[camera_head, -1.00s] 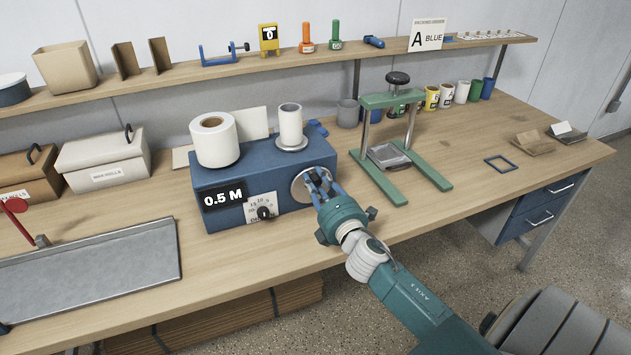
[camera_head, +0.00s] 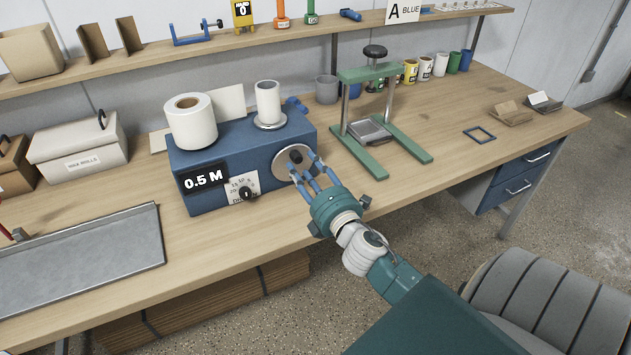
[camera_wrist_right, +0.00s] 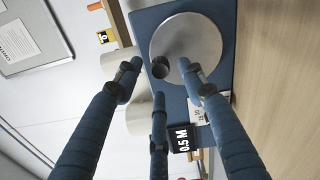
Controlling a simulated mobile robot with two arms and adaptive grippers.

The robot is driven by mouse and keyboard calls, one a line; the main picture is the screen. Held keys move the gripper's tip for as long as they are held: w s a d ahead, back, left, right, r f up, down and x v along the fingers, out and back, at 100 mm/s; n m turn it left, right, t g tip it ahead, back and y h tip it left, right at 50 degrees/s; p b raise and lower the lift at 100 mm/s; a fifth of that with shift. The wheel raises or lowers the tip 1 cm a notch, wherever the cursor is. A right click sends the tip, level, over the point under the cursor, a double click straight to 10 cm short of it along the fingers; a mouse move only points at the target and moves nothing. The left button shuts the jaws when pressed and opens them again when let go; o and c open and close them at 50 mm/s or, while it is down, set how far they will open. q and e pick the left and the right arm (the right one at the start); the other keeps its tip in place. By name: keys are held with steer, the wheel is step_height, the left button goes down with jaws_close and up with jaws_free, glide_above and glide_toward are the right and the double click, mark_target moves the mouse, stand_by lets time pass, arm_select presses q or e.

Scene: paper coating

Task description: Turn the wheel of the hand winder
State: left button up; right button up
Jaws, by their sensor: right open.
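The hand winder (camera_head: 215,185) is a blue box on the bench with a "0.5 M" display. It carries a white paper roll (camera_head: 190,122) and a smaller white core (camera_head: 268,103) on top. Its wheel (camera_head: 284,169) is a grey disc on the right end, with a dark knob (camera_head: 295,157). My right gripper (camera_head: 308,172) is open in front of the wheel, its three blue fingers pointing at it. In the right wrist view the wheel (camera_wrist_right: 203,42) and knob (camera_wrist_right: 160,67) show beyond the spread fingers, with nothing between them. My left gripper is not in view.
A green press (camera_head: 352,120) stands just right of the winder. A grey metal tray (camera_head: 90,258) and a lidded cream box (camera_head: 78,148) lie to the left. Several small cups line the back. The bench front right of the winder is mostly clear.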

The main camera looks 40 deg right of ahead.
steer(key=v, duration=0.7)
stand_by(0.9)
